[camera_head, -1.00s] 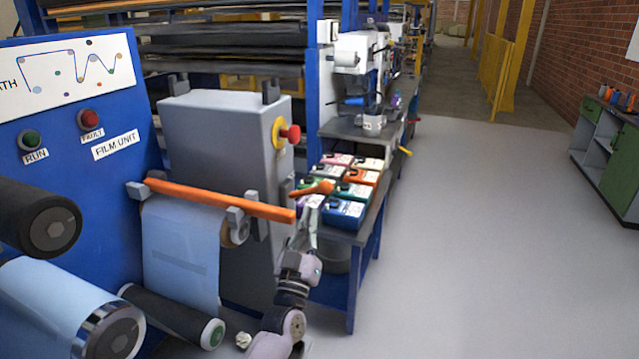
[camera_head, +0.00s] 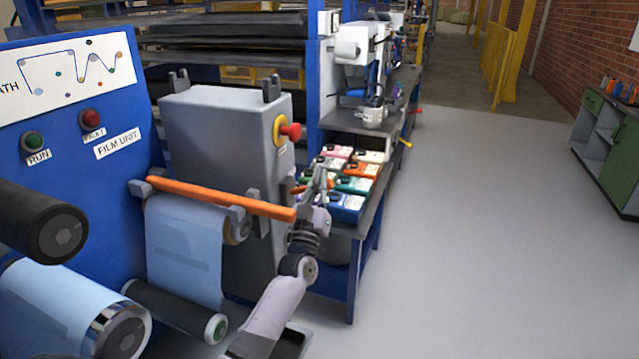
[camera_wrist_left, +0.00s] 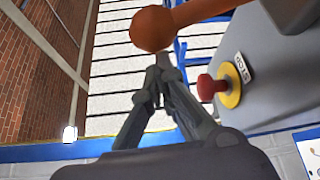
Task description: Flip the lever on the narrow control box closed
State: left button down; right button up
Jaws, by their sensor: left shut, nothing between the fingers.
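The narrow control box (camera_head: 228,140) is grey, with a red stop button (camera_head: 292,131) on a yellow plate. Its orange lever (camera_head: 299,190) sticks out from the side, mostly hidden behind my left gripper in the head view. In the left wrist view the lever's round knob (camera_wrist_left: 151,28) is at the top, its arm running right toward the box. My left gripper (camera_head: 319,180) is shut and empty at the lever. In the wrist view its fingertips (camera_wrist_left: 161,66) are just below the knob; I cannot tell whether they touch. My right gripper is not in view.
A long orange bar (camera_head: 215,198) and a blue film roll (camera_head: 182,245) are in front of the box. Several coloured containers (camera_head: 352,185) stand on the bench behind my gripper. The blue film unit panel (camera_head: 75,185) is at left. The floor (camera_head: 470,230) at right is clear.

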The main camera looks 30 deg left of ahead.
pick_arm(q)
jog(key=shift+f, duration=0.15)
jog(key=shift+d+f+m+h+b, duration=0.35)
jog(key=shift+m+h+b, duration=0.1)
jog(key=shift+m, duration=0.25)
notch_tip(320, 180, down, 11)
jog(key=d+m+h+b, duration=0.1)
jog(key=m+h+b, duration=0.7)
jog(key=m, duration=0.7)
jog(key=shift+w+d+m+h, duration=0.3)
jog(key=shift+d+m+h, duration=0.1)
jog(key=shift+h, duration=0.85)
jog(key=shift+f, duration=0.1)
